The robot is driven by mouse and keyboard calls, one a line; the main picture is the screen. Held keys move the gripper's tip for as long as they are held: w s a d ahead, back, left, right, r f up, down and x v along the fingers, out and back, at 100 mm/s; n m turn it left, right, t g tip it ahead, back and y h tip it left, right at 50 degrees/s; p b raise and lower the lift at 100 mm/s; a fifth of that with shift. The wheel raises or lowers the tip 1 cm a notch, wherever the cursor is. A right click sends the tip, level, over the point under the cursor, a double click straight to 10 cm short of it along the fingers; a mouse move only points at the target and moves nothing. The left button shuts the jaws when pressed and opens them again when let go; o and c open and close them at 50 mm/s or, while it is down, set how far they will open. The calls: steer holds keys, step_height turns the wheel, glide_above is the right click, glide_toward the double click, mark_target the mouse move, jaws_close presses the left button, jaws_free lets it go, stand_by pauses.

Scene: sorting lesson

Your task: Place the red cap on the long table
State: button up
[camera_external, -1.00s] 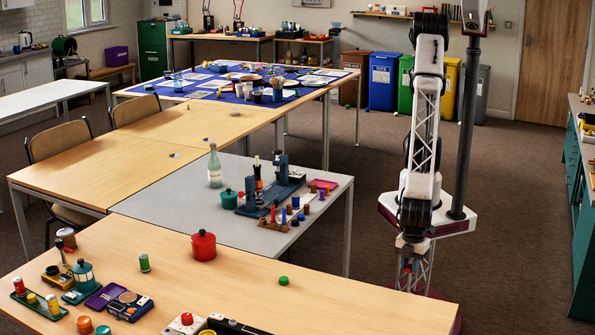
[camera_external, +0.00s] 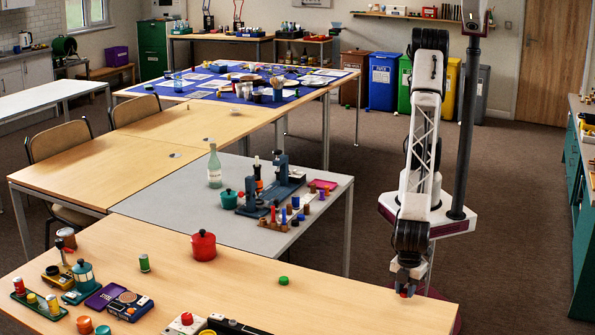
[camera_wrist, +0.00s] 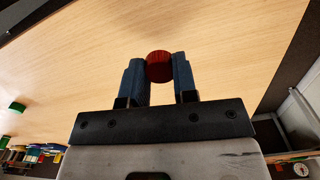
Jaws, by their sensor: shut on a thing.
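The red cap (camera_wrist: 159,66) is a small ribbed round piece. In the wrist view it sits between the two blue fingers of my gripper (camera_wrist: 159,78), which is shut on it. In the external view my gripper (camera_external: 405,290) is at the right end of the long table (camera_external: 330,300), with a bit of the red cap (camera_external: 403,295) showing at the fingertips. The wood top of the long table (camera_wrist: 225,35) fills the background in the wrist view. I cannot tell whether the cap touches the table or hangs just above it.
A green cap (camera_external: 283,281) lies on the table left of my gripper. A red pot (camera_external: 203,245) stands farther left. The wood between the green cap and my gripper is bare.

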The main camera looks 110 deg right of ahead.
mark_target(405, 290)
stand_by(0.3)
steer(key=shift+f, duration=1.75)
steer(key=shift+f, duration=0.1)
steer(key=o, duration=0.9)
step_height(405, 290, up, 12)
steer(key=shift+r, duration=0.1)
